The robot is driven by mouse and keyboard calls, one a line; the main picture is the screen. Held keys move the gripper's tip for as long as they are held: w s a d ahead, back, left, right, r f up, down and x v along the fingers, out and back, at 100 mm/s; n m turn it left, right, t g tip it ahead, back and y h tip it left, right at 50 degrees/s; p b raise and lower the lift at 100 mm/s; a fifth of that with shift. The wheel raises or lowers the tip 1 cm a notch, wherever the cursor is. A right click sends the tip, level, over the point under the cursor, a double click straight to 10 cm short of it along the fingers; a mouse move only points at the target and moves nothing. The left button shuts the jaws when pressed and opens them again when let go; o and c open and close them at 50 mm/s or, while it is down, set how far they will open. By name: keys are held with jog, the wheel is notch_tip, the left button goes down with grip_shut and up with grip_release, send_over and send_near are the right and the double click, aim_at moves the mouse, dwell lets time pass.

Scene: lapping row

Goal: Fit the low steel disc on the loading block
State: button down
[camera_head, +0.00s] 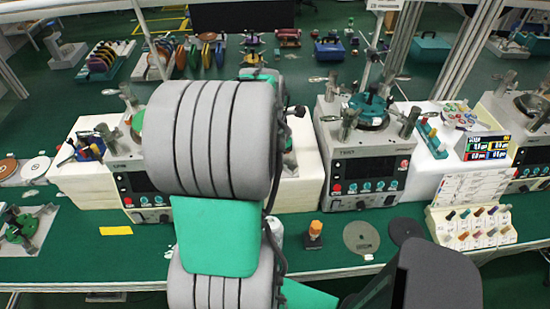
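A flat grey disc (352,233) with a small hole-like mark lies low on the green bench near its front edge, right of centre; it may be the steel disc. A darker disc (405,230) lies just right of it, partly behind a dark shape in the lower right. A small dark block with an orange top (315,229) stands left of the grey disc. I cannot tell which thing is the loading block. My arm fills the middle of the view, and my gripper does not show.
A lapping machine (368,170) with a teal top stands behind the grey disc. Another machine (145,190) is partly behind my arm. A white rack of colored knobs (470,226) stands at right. A yellow strip (116,230) lies on the bench (75,240) at left.

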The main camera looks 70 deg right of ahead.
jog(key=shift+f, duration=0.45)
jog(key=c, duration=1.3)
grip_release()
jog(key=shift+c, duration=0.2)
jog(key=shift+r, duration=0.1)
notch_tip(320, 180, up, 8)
jog(key=b, duration=0.1)
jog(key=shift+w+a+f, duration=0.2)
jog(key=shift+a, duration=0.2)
